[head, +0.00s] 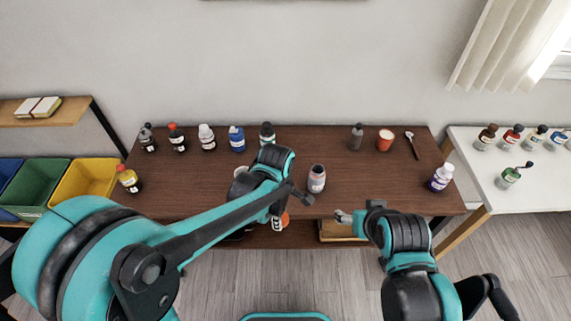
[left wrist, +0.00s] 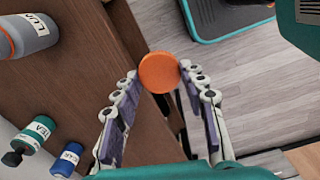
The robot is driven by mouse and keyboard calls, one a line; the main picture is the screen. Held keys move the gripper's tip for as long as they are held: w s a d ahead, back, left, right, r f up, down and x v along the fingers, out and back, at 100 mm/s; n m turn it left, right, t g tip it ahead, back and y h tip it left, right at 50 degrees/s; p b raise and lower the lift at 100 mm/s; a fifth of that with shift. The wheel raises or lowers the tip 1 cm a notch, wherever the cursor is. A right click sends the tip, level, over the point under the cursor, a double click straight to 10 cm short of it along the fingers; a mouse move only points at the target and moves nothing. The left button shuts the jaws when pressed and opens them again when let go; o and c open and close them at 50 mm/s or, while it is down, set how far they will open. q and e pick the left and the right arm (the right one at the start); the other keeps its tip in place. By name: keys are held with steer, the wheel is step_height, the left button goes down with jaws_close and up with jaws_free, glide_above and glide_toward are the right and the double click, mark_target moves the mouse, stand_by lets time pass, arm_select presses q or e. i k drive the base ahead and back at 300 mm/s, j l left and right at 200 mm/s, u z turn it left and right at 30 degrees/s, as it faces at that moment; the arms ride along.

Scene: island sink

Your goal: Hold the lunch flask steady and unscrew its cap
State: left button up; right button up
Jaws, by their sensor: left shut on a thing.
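The lunch flask (head: 316,178), a grey bottle with a pale label, stands upright on the brown table near its front edge. In the left wrist view the flask (left wrist: 32,38) is at the upper left, with "LU" readable and no orange cap on it. My left gripper (head: 283,220) is beyond the table's front edge, left of the flask. It is shut on an orange cap (left wrist: 158,75), held between its fingertips and apart from the flask. My right gripper (head: 344,216) is in front of the table, below and right of the flask, not touching it; its finger gap is unclear.
Several bottles line the back of the table, with a red-and-white cup (head: 385,140) and a spoon (head: 412,145) at right. A purple-labelled bottle (head: 441,178) stands at the right end. Coloured bins (head: 85,180) are at left. The table's right middle is clear.

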mark_target(316, 177)
steer(key=i, duration=0.9)
